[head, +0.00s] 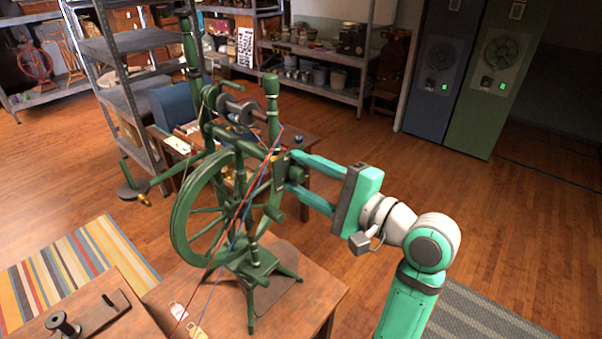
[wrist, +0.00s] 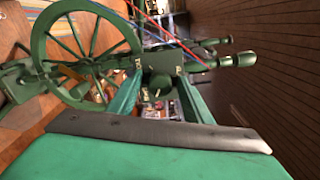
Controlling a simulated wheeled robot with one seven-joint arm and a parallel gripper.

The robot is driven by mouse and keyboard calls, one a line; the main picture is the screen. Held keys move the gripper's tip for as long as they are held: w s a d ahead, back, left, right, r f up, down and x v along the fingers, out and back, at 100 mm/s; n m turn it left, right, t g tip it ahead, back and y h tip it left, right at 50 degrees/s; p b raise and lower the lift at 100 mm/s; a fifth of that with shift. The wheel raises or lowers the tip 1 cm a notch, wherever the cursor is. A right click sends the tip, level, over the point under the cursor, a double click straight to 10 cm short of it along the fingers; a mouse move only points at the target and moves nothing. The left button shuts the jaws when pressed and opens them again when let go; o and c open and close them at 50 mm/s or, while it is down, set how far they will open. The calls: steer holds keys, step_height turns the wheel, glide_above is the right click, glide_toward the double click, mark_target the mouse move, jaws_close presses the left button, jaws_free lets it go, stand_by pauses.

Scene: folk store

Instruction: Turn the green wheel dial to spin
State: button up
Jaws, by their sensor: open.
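The green spinning wheel (head: 178,222) stands on a wooden table (head: 318,290). A dark green round dial (wrist: 159,82) on its side shows in the wrist view, with small pale yellow markings around it too small to read surely. In the head view the dial (head: 297,174) is partly hidden by my gripper. My gripper (head: 290,173) reaches in from the right, its two teal fingers open, one on each side of the dial. In the wrist view the gripper (wrist: 160,78) has the dial between its fingers; I cannot tell whether either finger touches it.
Red and blue threads (head: 236,225) run down across the wheel, close to my fingers. Green turned posts (head: 272,105) rise beside the gripper. Another table (head: 85,310) with a spool is at the lower left. The wooden floor (head: 520,220) to the right is open.

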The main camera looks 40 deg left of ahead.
steer(key=d, duration=1)
steer(key=shift+s, duration=0.45)
steer(key=shift+d, duration=0.1)
